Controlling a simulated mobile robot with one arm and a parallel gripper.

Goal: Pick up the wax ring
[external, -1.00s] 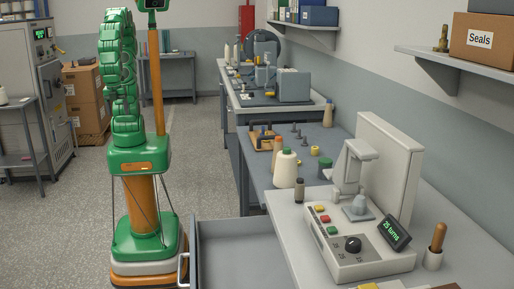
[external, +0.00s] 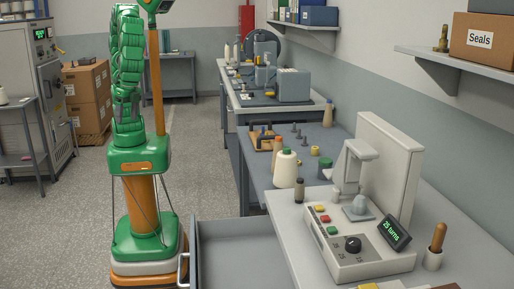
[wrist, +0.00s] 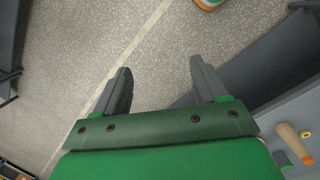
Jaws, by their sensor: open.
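My gripper is open and empty in the wrist view (wrist: 161,72), its two dark fingers spread above the grey floor. No wax ring can be picked out with certainty. A small yellow round piece (external: 314,150) stands on the middle bench (external: 262,172), well to the right of my arm; it is too small to tell whether it is a ring.
An open drawer (external: 238,262) juts out at the front. The winding machine (external: 350,240) is nearer.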

